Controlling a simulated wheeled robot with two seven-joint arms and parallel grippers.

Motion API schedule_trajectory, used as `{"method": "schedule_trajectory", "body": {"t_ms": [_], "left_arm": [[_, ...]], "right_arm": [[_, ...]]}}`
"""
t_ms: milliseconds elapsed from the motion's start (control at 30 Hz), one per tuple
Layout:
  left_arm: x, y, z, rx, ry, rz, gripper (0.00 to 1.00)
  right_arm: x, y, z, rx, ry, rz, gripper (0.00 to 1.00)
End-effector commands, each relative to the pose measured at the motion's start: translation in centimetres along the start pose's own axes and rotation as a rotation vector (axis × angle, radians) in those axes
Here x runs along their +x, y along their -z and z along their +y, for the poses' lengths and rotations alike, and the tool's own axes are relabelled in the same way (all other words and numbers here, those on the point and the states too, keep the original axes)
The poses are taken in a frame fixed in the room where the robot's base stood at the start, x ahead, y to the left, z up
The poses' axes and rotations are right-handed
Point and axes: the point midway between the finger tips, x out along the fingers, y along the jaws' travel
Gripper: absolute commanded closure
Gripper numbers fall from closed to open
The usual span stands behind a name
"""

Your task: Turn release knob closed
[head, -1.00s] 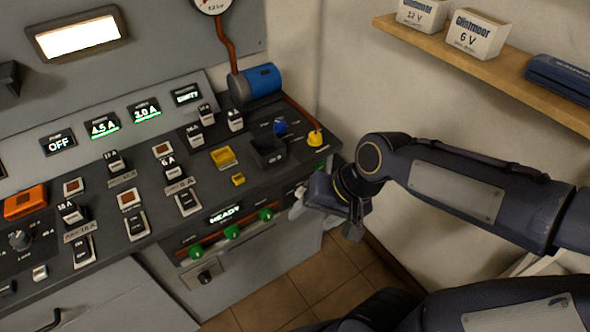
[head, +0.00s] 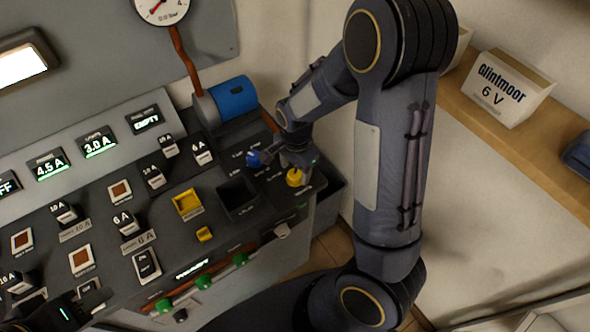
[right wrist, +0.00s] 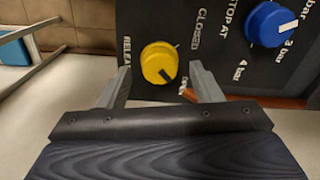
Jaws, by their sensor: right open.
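The yellow release knob (right wrist: 160,63) sits on a dark panel in the right wrist view. Its dark pointer aims down and right, away from the CLOSED label at its upper right. My right gripper (right wrist: 160,82) is open, with one finger on each side of the knob; contact is not clear. In the head view the knob (head: 295,178) is partly hidden by my right gripper (head: 298,168), which reaches it from above.
A blue knob (right wrist: 268,24) sits close to the yellow one, right of it in the wrist view. A shelf (head: 520,150) is at right.

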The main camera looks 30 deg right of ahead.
Motion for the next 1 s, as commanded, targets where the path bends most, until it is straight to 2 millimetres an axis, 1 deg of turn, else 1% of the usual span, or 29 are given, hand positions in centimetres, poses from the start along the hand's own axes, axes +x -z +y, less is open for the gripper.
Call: {"method": "schedule_trajectory", "body": {"t_ms": [33, 133, 433, 767, 800, 1000], "left_arm": [[-0.02, 0.01, 0.01, 0.000, 0.000, 0.000, 0.64], [-0.03, 0.02, 0.01, 0.000, 0.000, 0.000, 0.64], [-0.02, 0.02, 0.01, 0.000, 0.000, 0.000, 0.64], [-0.02, 0.02, 0.01, 0.000, 0.000, 0.000, 0.64], [-0.02, 0.02, 0.01, 0.000, 0.000, 0.000, 0.64], [0.06, -0.02, -0.02, 0.000, 0.000, 0.000, 0.64]], "right_arm": [[0.61, 0.01, 0.07, 0.001, -0.003, -0.001, 0.41], [1.28, -0.04, 0.04, -0.001, -0.001, -0.001, 0.41], [1.50, -0.03, 0.02, -0.001, 0.001, -0.002, 0.41], [1.48, -0.03, 0.01, -0.001, 0.001, -0.001, 0.85], [1.47, -0.03, 0.00, -0.001, 0.001, -0.001, 0.86], [1.50, -0.02, 0.00, -0.017, 0.002, -0.002, 0.86]]}}
